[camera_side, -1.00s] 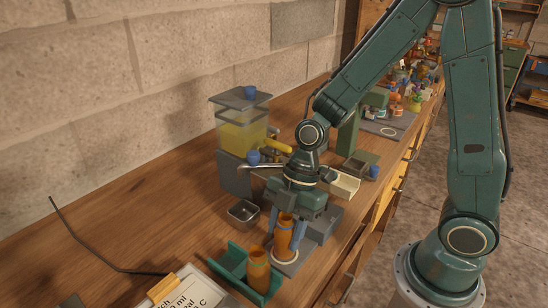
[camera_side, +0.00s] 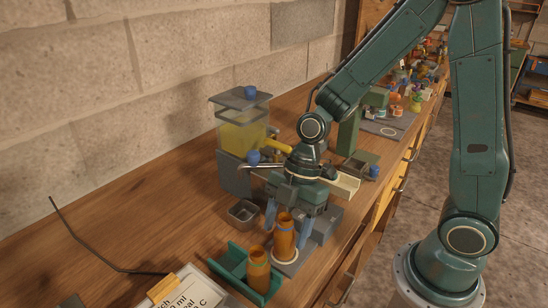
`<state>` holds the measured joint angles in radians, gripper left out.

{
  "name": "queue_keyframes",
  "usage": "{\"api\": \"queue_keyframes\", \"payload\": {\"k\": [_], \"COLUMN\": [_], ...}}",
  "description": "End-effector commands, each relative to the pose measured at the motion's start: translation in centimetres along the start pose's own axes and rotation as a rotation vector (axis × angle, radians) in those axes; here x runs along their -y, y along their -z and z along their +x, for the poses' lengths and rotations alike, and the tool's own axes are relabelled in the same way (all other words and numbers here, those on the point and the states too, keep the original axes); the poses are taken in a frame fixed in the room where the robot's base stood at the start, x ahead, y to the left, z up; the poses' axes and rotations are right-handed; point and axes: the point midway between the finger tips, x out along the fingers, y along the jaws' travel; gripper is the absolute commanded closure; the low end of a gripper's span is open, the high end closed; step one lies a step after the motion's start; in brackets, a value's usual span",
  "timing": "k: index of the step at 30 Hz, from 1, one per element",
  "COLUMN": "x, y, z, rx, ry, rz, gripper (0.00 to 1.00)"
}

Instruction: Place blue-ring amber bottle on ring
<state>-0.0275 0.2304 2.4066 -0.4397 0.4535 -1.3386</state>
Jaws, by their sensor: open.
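An amber bottle with a blue ring (camera_side: 283,237) stands upright on the pale ring (camera_side: 286,259) on a grey plate near the front of the bench. My gripper (camera_side: 286,226) is open, with its blue fingers apart on either side of the bottle's upper part. Most of the ring is hidden behind the bottle.
A small metal cup (camera_side: 243,213) stands left of my gripper. A tank of yellow liquid (camera_side: 242,135) with a spout is behind it. A white label board (camera_side: 190,291) lies at the front left.

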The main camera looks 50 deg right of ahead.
Motion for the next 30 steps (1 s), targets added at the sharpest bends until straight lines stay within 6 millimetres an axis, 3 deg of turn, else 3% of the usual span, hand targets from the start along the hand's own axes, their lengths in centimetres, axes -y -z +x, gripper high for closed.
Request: {"api": "queue_keyframes", "payload": {"k": [18,24,30], "x": [-0.1,0.0,0.0], "y": [0.0,0.0,0.0], "z": [-8.7,-10.4,-10.9], "rx": [0.001,0.001,0.001], "ry": [-0.006,-0.003,-0.001], "rz": [0.001,0.000,0.000], "gripper": [0.39,0.39,0.39]}}
